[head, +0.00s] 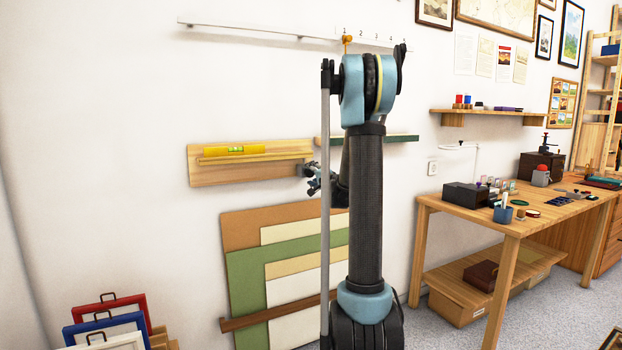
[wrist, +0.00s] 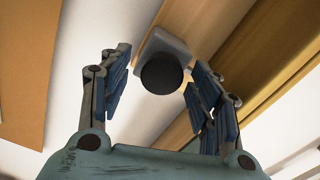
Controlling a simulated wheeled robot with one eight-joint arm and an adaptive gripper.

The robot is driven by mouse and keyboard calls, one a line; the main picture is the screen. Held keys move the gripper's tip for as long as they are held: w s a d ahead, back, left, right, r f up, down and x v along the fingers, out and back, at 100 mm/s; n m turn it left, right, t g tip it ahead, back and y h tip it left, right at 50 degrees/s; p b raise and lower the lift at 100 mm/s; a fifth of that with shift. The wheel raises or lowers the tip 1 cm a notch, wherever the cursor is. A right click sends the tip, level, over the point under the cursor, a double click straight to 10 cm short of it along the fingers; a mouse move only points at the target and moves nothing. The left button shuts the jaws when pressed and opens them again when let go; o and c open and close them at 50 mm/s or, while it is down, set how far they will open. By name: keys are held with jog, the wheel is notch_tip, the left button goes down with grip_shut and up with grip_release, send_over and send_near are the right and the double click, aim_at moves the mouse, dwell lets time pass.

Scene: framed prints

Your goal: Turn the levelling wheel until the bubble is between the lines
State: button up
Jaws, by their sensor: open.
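A yellow spirit level (head: 222,151) lies on a wooden wall ledge (head: 205,175) in the head view. Its green vial (head: 236,149) shows, but the bubble and lines are too small to tell apart. My gripper (head: 313,180) is at the right end of this ledge. In the wrist view a dark round wheel (wrist: 162,74) sits on a pale grey mount against wood. My gripper also shows there (wrist: 159,62), open, with blue-padded fingers on either side of the wheel. Gaps show between fingers and wheel. The wheel is not distinguishable in the head view.
A green-fronted ledge (head: 398,138) is on the wall just right, partly behind my arm. Large boards (head: 245,280) lean on the wall below. A wooden workbench (head: 470,207) with several items stands at the right. Coloured frames (head: 105,325) stand at the lower left.

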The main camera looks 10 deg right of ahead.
jog(key=v, duration=1.2)
dwell(0.6)
jog(key=s+a+f+n+g, duration=0.3)
jog(key=s+a, duration=0.1)
jog(key=s, duration=0.3)
jog(key=s+a+f+n+g+y, duration=0.1)
jog(key=s+a+f+n+g, duration=0.25)
jog(key=s, duration=0.35)
jog(key=s+a+f+n+g, duration=0.2)
jog(key=s+a+f, duration=0.1)
jog(key=s+a, duration=0.3)
jog(key=s+d+f+n+g+h, duration=0.1)
jog(key=s+d+f+g+h, duration=0.1)
jog(key=s, duration=0.6)
jog(key=s+d+f+g+h, duration=0.2)
jog(key=s+d+f, duration=0.2)
jog(key=s+f, duration=0.2)
jog(key=s+d+f+n+g+h, duration=0.1)
jog(key=s+f, duration=0.4)
jog(key=s, duration=0.6)
jog(key=shift+d+n+g+h, duration=0.35)
jog(key=shift+d+g+h, duration=0.45)
jog(key=shift+d, duration=0.4)
jog(key=shift+w, duration=0.1)
